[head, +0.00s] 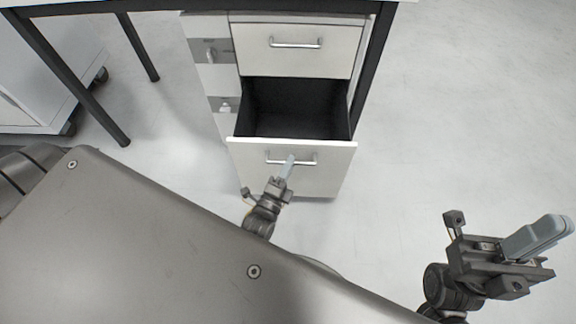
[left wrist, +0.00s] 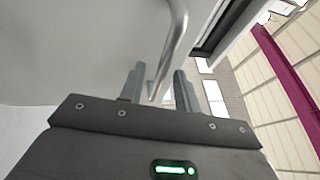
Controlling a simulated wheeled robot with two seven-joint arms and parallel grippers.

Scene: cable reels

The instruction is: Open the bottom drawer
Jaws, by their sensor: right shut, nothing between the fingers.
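A white drawer cabinet stands under the table. Its upper drawer (head: 297,45) is shut. The lower drawer (head: 308,185) is pulled well out, and its dark inside is empty; I cannot see whether another drawer lies beneath it. My left gripper (head: 289,162) is at the lower drawer's bar handle (head: 305,162). In the left wrist view, the handle (left wrist: 178,45) runs down between the two separated fingers (left wrist: 160,88), with a gap beside the bar. My right gripper (head: 550,232) is shut and empty, out over the floor at the right.
The table's dark legs (head: 65,70) stand left of the cabinet, with another leg (head: 372,60) close to its right side. A white wheeled unit (head: 50,75) stands at the far left. The floor (head: 460,110) to the right is clear.

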